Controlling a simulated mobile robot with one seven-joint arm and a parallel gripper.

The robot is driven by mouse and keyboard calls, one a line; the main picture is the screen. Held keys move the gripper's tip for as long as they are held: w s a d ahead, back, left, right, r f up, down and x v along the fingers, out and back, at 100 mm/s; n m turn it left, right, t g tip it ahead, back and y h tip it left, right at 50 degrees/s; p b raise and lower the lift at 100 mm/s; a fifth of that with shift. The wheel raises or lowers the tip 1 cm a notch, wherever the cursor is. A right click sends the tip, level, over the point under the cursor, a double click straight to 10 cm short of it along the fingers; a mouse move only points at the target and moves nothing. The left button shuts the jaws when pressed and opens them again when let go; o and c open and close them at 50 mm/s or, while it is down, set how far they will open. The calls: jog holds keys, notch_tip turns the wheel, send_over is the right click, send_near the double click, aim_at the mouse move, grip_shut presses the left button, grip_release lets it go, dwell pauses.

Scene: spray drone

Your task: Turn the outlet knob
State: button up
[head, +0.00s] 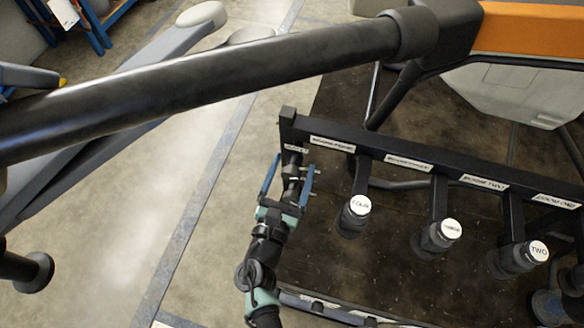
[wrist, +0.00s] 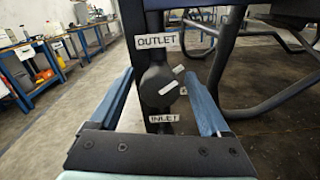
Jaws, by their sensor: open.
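The outlet knob (wrist: 155,84) is a dark round knob on a black upright post, with small white tags on and beside its face. A white OUTLET label (wrist: 157,41) is above it and an INLET label (wrist: 163,118) is below it. My gripper (wrist: 159,75) is open, with one blue finger left of the knob and one right of it. A gap shows between each finger and the knob in the wrist view. In the head view my gripper (head: 289,172) is at the left end of the black frame, where the knob is hard to make out.
A black labelled rail (head: 410,165) runs right from the post, with several capped black fittings (head: 440,234) below it. A thick black tube (head: 220,85) crosses the upper head view. Blue workbenches (wrist: 30,60) stand far left. Open floor (head: 130,240) lies left of the frame.

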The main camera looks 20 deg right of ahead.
grip_shut()
jog(key=shift+m, duration=0.3)
jog(key=m+b, duration=0.2)
jog(key=b, duration=0.1)
jog(key=shift+f, duration=0.15)
jog(key=m+b, duration=0.2)
jog(key=m, duration=0.1)
jog(key=m+b, duration=0.3)
jog(key=shift+m, duration=0.4)
jog(key=shift+m+b, duration=1.25)
jog(key=shift+m, duration=0.15)
jog(key=shift+r, duration=0.2)
